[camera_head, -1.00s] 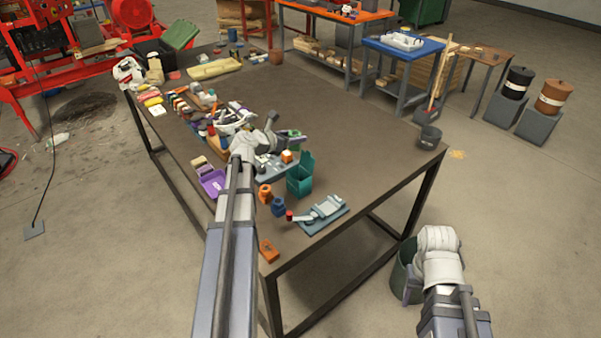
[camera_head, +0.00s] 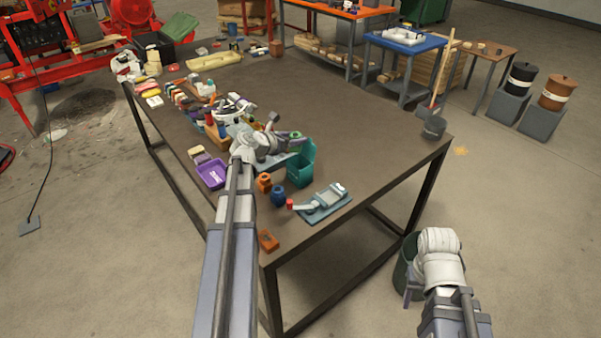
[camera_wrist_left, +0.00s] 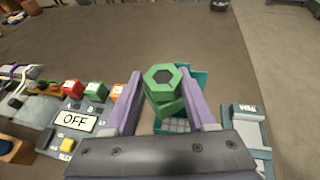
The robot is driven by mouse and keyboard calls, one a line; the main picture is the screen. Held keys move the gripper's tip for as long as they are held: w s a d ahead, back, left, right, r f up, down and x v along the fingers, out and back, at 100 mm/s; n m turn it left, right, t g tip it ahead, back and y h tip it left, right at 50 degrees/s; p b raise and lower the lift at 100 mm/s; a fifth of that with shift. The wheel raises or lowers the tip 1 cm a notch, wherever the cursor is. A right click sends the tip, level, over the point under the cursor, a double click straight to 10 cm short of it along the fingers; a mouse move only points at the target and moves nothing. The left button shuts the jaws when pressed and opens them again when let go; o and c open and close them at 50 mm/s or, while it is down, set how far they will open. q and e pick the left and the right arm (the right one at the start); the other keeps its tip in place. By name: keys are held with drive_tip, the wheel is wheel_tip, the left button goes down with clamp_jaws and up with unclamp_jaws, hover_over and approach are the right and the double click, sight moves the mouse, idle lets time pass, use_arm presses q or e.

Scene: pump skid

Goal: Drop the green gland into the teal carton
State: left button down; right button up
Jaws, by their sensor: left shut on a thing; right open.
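My left gripper (camera_head: 293,137) is shut on the green gland (camera_wrist_left: 160,78), which stands between the purple fingers in the left wrist view. In the head view the gland is small and partly hidden at the fingertips. The teal carton (camera_head: 301,170) stands open on the table, with a raised flap at its back. In the left wrist view the teal carton (camera_wrist_left: 199,78) shows behind and below the gland, which covers part of its opening. The gland appears above the carton; the height gap is hard to judge. My right gripper (camera_head: 410,288) is open, low beside the table.
Left of the carton is a panel with an OFF label (camera_wrist_left: 75,121) and coloured buttons. A purple tray (camera_head: 211,174), orange part (camera_head: 264,182), blue part (camera_head: 278,196) and clamp on a teal plate (camera_head: 325,204) lie nearby.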

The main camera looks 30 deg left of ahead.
use_arm(q)
drive_tip(key=shift+c, duration=0.7)
unclamp_jaws()
drive_tip(key=shift+s+r, duration=0.1)
drive_tip(key=p+v, duration=0.3)
drive_tip(key=v, duration=0.4)
drive_tip(key=shift+s+r, duration=0.1)
drive_tip(key=shift+s, duration=0.2)
